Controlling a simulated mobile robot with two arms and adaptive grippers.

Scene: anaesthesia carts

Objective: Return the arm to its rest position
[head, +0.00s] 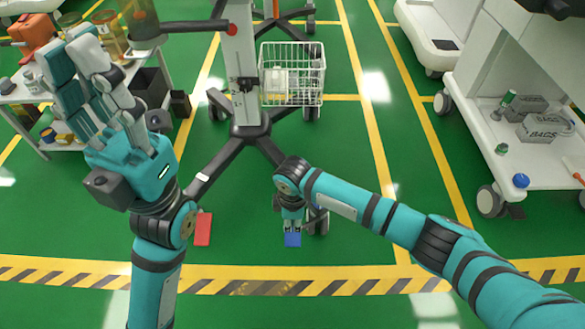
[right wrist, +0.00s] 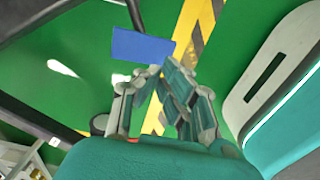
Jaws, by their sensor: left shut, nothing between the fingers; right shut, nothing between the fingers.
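My left arm rises from the bottom left of the head view. Its gripper (head: 70,48) is raised, with the fingers together, empty, in front of the cart at the left. My right arm reaches in from the lower right and bends down at the wrist. Its gripper (head: 292,226) points down in the middle of the head view, above a flat blue piece (head: 293,240). In the right wrist view the gripper (right wrist: 158,75) has its fingertips close together with nothing between them. The blue piece (right wrist: 142,45) shows beyond the fingertips, apart from them.
A wheeled pole stand (head: 250,131) with a wire basket (head: 292,97) stands close beyond my right gripper. A cluttered cart (head: 62,148) is at the left. A white cart (head: 490,145) with bags stands at the right. A red piece (head: 203,229) lies on the green floor.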

